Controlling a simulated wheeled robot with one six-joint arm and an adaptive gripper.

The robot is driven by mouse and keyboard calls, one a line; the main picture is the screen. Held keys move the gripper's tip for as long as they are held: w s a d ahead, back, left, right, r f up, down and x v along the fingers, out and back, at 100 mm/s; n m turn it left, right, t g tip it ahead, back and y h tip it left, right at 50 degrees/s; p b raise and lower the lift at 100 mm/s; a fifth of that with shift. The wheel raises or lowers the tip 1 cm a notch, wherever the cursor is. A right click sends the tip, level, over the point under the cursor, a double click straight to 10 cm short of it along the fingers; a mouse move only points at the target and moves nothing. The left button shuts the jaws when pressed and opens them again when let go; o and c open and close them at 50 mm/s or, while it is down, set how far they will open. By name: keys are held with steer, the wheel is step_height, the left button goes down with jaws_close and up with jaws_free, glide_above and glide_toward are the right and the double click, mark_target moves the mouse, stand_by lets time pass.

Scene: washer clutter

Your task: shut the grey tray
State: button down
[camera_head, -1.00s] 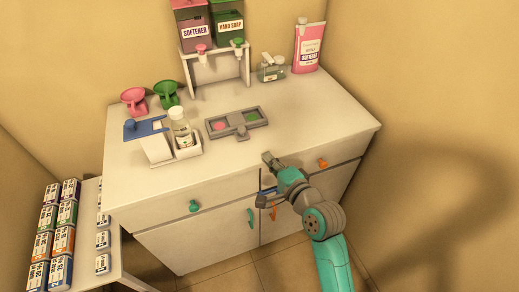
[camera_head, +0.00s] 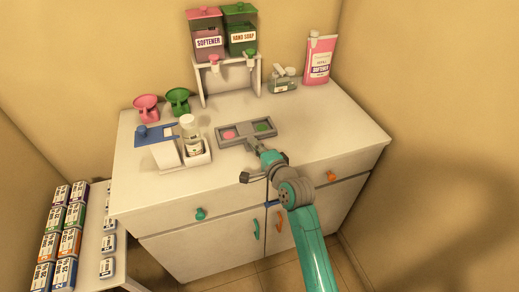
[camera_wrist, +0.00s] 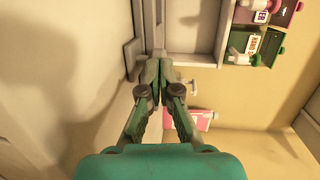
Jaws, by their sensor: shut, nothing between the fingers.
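The grey tray (camera_head: 246,131) lies flat on the white cabinet top, with a pink disc (camera_head: 229,135) and a green disc (camera_head: 262,127) in its two compartments. A short grey tab sticks out from its front edge. My gripper (camera_head: 259,148) is at the front of the tray, by this tab; I cannot tell whether they touch. In the wrist view my gripper (camera_wrist: 153,72) has its fingers together with nothing between them. A grey edge (camera_wrist: 132,55) beside the fingertips there looks like part of the tray.
Behind is the dispenser stand (camera_head: 203,85). The front right top is bare.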

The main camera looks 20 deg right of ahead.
mark_target(246, 125)
steer(key=x, duration=0.4)
steer(key=d+r+x, duration=0.1)
steer(key=x, duration=0.3)
steer(key=d+x, duration=0.1)
steer(key=x, duration=0.3)
steer(key=shift+w+a+r, duration=0.1)
steer(key=shift+w+r, duration=0.25)
steer(key=shift+w, duration=0.05)
steer(key=shift+r, duration=0.15)
steer(key=shift+w+r, duration=0.1)
